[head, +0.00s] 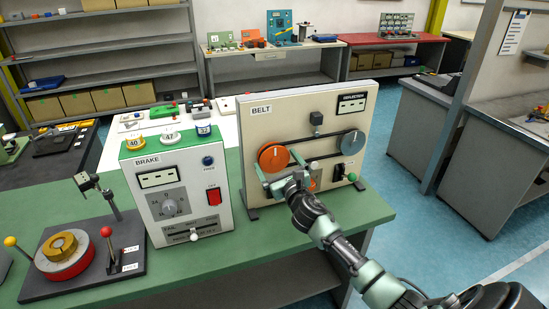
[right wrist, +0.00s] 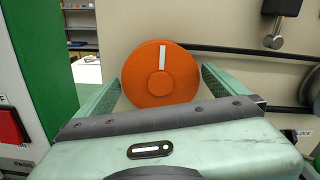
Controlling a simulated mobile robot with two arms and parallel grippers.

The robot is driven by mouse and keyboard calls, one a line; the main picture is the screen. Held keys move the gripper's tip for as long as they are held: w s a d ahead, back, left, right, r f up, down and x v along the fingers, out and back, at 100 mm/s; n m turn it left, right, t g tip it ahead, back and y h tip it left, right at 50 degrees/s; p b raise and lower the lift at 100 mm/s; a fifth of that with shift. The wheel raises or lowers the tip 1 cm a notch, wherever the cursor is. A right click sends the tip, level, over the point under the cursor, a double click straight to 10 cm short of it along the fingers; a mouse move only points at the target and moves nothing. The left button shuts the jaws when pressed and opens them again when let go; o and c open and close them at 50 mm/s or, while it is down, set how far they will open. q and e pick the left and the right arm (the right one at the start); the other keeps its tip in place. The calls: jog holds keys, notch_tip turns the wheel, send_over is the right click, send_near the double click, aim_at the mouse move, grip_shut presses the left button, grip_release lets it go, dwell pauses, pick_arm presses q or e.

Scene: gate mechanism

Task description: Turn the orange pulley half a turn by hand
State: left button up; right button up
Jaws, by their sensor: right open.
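The orange pulley (head: 273,156) is a round disc on the left of the cream BELT panel (head: 262,124). A white mark on it points up, slightly right, in the right wrist view (right wrist: 159,84). A dark belt (head: 318,138) runs from it to a grey pulley (head: 352,142) on the right. My right gripper (head: 268,178) is in front of the orange pulley. In the right wrist view its two green fingers (right wrist: 160,88) are spread, one on each side of the pulley; I cannot tell whether they touch it. My left gripper is not in view.
The BRAKE box (head: 177,185) stands just left of the panel, close to my right gripper. A black block (head: 316,118) hangs above the belt. A base with a red and gold disc (head: 64,256) stands at the left. The green bench (head: 375,210) is bare at its right end.

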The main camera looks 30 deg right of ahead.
jog(key=shift+x, duration=1.1)
jog(key=c, duration=1.1)
jog(key=shift+m, duration=0.3)
